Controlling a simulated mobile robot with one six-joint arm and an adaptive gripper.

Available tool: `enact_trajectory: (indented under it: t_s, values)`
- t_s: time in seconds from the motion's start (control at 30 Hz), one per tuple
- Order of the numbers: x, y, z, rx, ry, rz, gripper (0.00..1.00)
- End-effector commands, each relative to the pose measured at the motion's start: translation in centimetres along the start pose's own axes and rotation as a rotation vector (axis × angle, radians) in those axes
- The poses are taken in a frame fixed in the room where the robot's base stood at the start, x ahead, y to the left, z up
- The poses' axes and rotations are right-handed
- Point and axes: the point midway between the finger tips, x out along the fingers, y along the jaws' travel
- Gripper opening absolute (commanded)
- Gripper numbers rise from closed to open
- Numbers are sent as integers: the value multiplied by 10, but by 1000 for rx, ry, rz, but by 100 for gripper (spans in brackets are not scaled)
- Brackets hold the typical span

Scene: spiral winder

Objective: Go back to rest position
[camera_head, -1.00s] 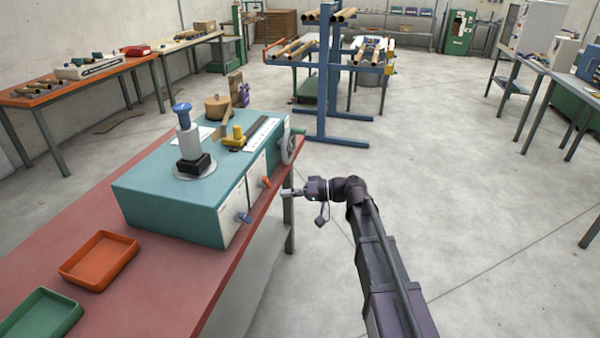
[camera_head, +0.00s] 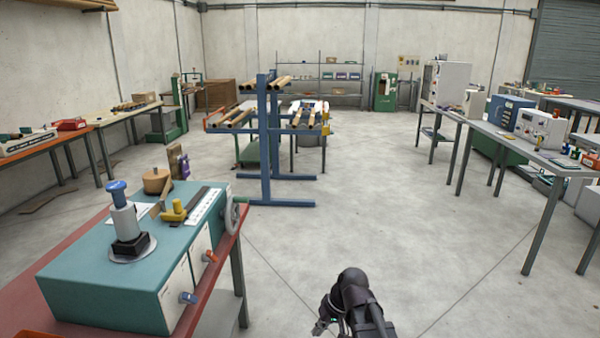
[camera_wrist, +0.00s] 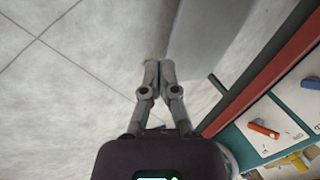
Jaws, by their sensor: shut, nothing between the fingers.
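My gripper (camera_wrist: 159,66) is shut and empty in the wrist view, its two fingers together over bare grey floor. In the head view my gripper (camera_head: 320,327) is low at the bottom edge, partly cut off, to the right of the teal winder (camera_head: 100,270) and apart from it. The winder stands on a red-topped bench (camera_head: 30,320) at the lower left. It carries a blue-topped post (camera_head: 122,215), a yellow knob part (camera_head: 176,210), a handwheel (camera_head: 235,213), an orange lever (camera_head: 209,257) and a blue lever (camera_head: 188,297). The wrist view shows the orange lever (camera_wrist: 264,130) at right.
A blue rack (camera_head: 266,150) with cardboard tubes stands beyond the winder. A long grey table (camera_head: 500,140) with machines lines the right side. The floor (camera_head: 400,220) between is clear. The red bench edge (camera_wrist: 270,75) lies right of my gripper in the wrist view.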

Motion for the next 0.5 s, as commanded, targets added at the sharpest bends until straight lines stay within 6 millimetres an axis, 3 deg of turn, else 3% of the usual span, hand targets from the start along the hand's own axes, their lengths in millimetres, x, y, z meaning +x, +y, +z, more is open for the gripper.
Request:
enact_trajectory:
  t_s: [0.03,0.2,0.5]
  values:
    - [-3,14,14,27,-8,55,0]
    - [-13,51,40,103,-29,208,0]
    - [-30,91,72,193,-47,387,0]
